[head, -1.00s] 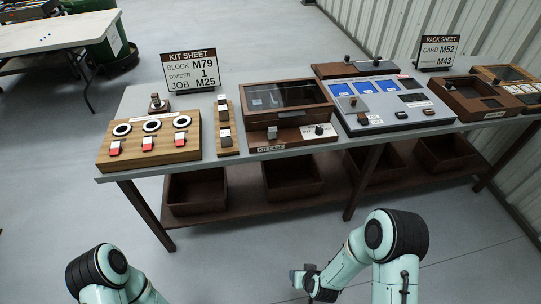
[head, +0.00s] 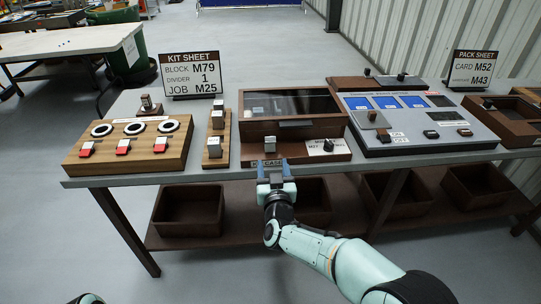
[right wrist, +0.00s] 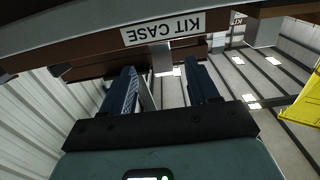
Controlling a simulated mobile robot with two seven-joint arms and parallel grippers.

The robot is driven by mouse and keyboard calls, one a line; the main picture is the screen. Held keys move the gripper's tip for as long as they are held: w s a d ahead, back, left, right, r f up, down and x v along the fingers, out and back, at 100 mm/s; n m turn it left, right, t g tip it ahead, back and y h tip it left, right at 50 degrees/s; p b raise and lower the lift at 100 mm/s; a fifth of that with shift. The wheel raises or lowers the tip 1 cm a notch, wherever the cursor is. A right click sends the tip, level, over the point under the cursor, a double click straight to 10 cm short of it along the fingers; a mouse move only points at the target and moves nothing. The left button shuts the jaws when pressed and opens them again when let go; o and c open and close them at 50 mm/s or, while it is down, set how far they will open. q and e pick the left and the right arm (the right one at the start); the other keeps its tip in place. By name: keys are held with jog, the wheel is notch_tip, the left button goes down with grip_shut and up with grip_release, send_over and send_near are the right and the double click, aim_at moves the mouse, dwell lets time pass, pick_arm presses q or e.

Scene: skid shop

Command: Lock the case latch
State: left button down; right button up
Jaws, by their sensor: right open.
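The kit case (head: 290,128) is a dark wooden box with a glazed lid that looks shut, on the bench. A small light-grey block, which looks like its latch (head: 270,145), stands on the front ledge. In the right wrist view the upside-down "KIT CASE" label (right wrist: 163,28) shows, with a grey block (right wrist: 161,57) below it, seen between the fingers. My right gripper (head: 273,165) is open and empty at the front edge of the case, just short of the grey block. Its two fingers also show in the right wrist view (right wrist: 161,78). My left gripper is out of view.
A black knob (head: 328,146) on a white plate stands right of the latch. A narrow wooden strip with grey blocks (head: 217,145) is left of the case. A grey panel with blue screens (head: 415,125) is at right. Open bins (head: 188,210) sit on the shelf below.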

aim_at(270, 148)
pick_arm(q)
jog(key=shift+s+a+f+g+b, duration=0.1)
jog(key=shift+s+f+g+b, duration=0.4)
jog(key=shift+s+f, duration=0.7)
pick_arm(e)
jog(key=w, duration=0.6)
jog(key=shift+w, duration=0.3)
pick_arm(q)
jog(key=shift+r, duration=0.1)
